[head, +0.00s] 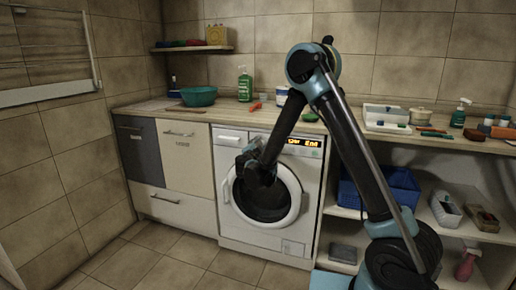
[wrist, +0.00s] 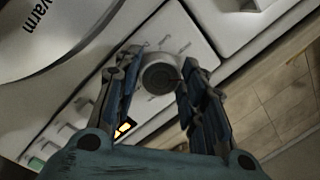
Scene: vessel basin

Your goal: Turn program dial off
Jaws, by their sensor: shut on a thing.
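The program dial (wrist: 160,76) is a round dark-faced knob with a light rim on the washing machine's white control panel. Printed marks surround it in the wrist view. My gripper (wrist: 160,64) has one finger on each side of the dial and is shut on it. Which way the dial points is too dark to tell. In the head view the washing machine (head: 228,222) stands under the counter, and my gripper (head: 254,148) is at its upper front, covering the dial. The display (head: 302,142) is lit orange and seems to read "End".
My arm crosses in front of the machine's round door (head: 293,190), which looks closed. Light drawers (head: 190,155) stand to the left. Open shelves with a blue crate (head: 400,186) stand to the right. The tiled floor (head: 160,238) at front left is clear.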

